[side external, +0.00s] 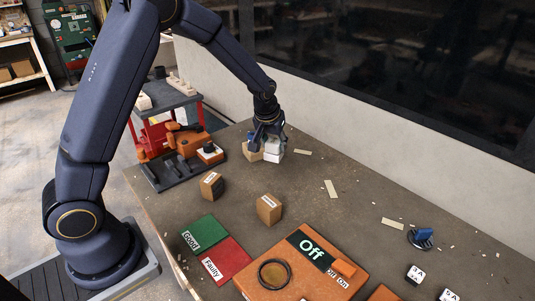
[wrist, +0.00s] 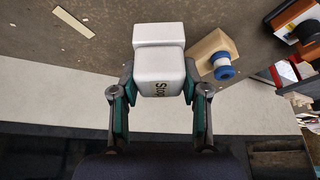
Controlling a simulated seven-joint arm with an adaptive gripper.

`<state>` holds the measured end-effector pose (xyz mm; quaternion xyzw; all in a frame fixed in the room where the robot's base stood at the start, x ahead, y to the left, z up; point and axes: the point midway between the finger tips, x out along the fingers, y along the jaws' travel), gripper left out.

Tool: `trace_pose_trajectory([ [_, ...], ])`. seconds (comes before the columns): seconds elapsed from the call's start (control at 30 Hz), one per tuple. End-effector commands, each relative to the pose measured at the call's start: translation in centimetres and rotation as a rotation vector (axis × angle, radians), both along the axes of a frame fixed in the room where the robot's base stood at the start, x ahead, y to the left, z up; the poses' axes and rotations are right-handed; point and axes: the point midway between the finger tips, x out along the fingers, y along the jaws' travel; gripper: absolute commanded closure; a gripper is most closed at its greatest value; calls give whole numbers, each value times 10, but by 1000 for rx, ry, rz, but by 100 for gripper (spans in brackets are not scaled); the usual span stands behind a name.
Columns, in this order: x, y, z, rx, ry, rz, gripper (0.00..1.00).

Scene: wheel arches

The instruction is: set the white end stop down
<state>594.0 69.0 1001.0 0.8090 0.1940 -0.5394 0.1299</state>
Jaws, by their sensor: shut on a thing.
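The white end stop (wrist: 160,66) is a blocky white piece with lettering that appears to read "Stop". It sits between the two green-padded fingers of my gripper (wrist: 157,98), which is shut on it. A second white section shows just beyond it in the wrist view, and I cannot tell whether it is part of the same piece. In the side external view my gripper (side external: 267,140) is low over the far part of the table, with the white end stop (side external: 273,155) under it. Whether its underside touches the table is unclear.
A tan wooden block (wrist: 210,45) with a blue and white round part stands close beside the stop. A red and grey machine (side external: 175,140) stands to the left. Two cardboard boxes (side external: 269,208) (side external: 212,185) and green (side external: 205,233) and red mats (side external: 225,261) lie nearer. A wall runs behind.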

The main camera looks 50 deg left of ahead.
Motion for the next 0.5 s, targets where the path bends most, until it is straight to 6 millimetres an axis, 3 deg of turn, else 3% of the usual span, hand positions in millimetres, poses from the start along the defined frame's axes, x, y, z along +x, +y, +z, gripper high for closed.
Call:
trace_pose_trajectory([
  [0.27,-53,21,-25,7,6,587,91],
  [0.5,-122,26,-41,4,6,1181,91],
])
